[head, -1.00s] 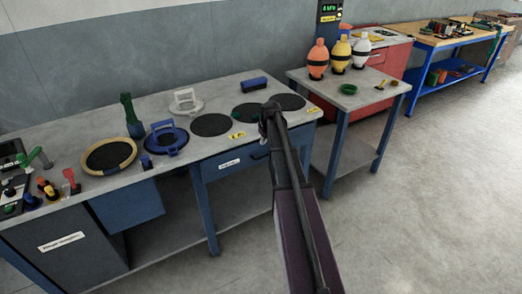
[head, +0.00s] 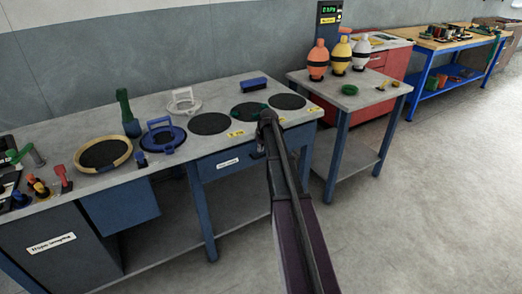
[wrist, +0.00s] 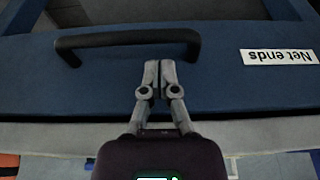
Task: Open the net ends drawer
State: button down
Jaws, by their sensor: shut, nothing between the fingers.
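The net ends drawer (head: 240,160) is a blue front under the grey worktop and looks shut in the head view. The wrist view shows the drawer front (wrist: 230,90) close up, with its white "Net ends" label (wrist: 279,57) upside down. Its black bar handle (wrist: 125,38) is left of the label. My gripper (wrist: 159,68) is shut and empty. Its fingertips are near the handle's right end, on the worktop side of the bar in the picture. I cannot tell whether they touch the handle. In the head view my arm hides the gripper tips and handle.
The worktop (head: 215,97) above holds dark round discs, a blue ring-shaped tool (head: 163,138) and a green bottle (head: 129,115). A side table (head: 345,103) with orange, yellow and white floats stands to the right. The floor (head: 420,220) at right is clear.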

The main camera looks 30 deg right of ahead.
jog(key=shift+b+x, duration=1.4)
jog(key=shift+x, duration=0.4)
jog(key=shift+s, duration=0.1)
jog(key=s, duration=1.8)
jog(key=shift+d, duration=0.35)
jog(key=shift+r, duration=0.25)
jog(key=p+v, duration=0.9)
jog(key=shift+r, duration=0.3)
